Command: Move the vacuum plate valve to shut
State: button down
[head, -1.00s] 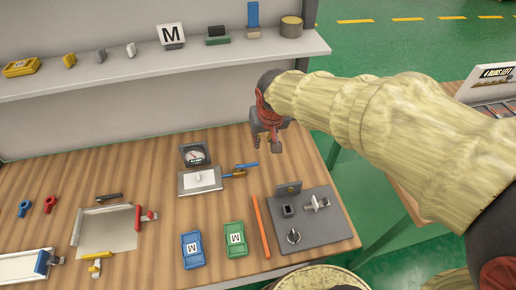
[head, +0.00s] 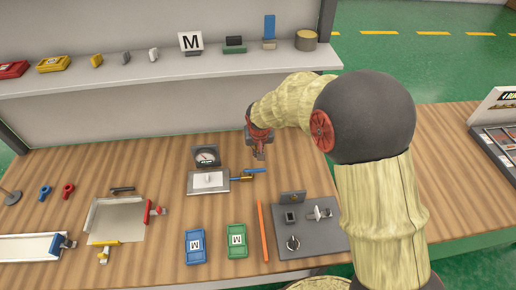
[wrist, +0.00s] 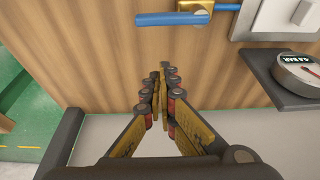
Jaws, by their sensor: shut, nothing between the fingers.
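The vacuum plate valve is a small brass body (head: 243,177) on the right side of a grey plate (head: 196,184), with a blue lever (head: 258,170) pointing right, away from the plate. The lever also shows at the top of the wrist view (wrist: 165,19), beside the brass body (wrist: 195,6). My gripper (head: 260,156) points down just behind the lever in the head view. In the wrist view its fingers (wrist: 162,70) are together and empty, with a gap of bare wood between them and the lever. I cannot tell its exact height.
A round gauge (head: 206,157) stands behind the plate. In front are an orange bar (head: 263,232), a green box (head: 237,241), a blue box (head: 195,246) and a dark panel (head: 318,240) with fittings. A shelf (head: 130,77) runs along the back. Bare wood lies right of the lever.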

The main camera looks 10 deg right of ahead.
aim_at(255, 171)
jog(key=x, duration=0.3)
jog(key=shift+b, duration=0.35)
jog(key=shift+s+r+b, duration=0.15)
jog(key=shift+s+b, duration=0.1)
jog(key=shift+s, duration=0.8)
jog(key=shift+s+r+b, duration=0.15)
jog(key=shift+s+b, duration=0.1)
jog(key=shift+s, duration=0.8)
